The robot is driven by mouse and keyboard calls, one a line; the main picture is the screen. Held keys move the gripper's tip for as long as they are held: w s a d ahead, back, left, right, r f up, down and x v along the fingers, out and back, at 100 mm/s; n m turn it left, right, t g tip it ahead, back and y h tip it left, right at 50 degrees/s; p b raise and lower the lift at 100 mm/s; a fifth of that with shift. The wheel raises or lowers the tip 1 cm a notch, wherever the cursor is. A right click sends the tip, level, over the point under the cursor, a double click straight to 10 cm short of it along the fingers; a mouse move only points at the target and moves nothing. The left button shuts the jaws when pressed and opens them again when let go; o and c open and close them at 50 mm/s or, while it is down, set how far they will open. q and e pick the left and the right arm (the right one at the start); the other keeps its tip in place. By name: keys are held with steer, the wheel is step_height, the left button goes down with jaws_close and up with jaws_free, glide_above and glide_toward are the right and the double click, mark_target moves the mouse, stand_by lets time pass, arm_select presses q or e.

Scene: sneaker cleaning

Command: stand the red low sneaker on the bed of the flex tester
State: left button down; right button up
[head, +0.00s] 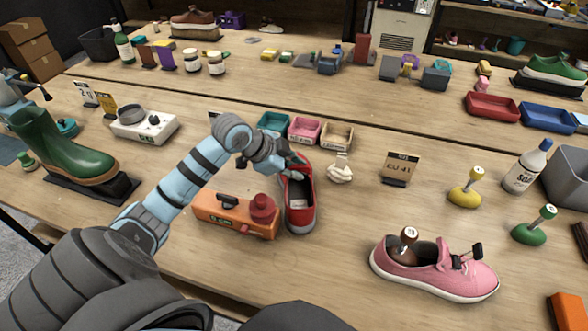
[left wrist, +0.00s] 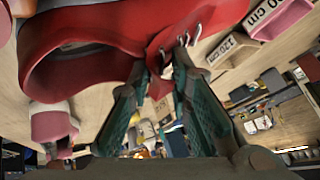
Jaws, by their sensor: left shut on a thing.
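I cannot tell if the sole touches the table. An orange device (head: 222,210) with a red knob stands close left of the sneaker; I cannot tell whether it is the flex tester. My right gripper is out of view.
A pink sneaker (head: 425,268) with a brown-knobbed insert stands at front right. Small trays (head: 304,130) and a crumpled white cloth (head: 340,170) lie beyond the red sneaker. A green boot (head: 65,150) stands at left. The table is clear between the red and pink sneakers.

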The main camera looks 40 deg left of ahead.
arm_select(q)
steer(key=c, duration=1.5)
jaws_free()
steer(key=shift+o, duration=0.2)
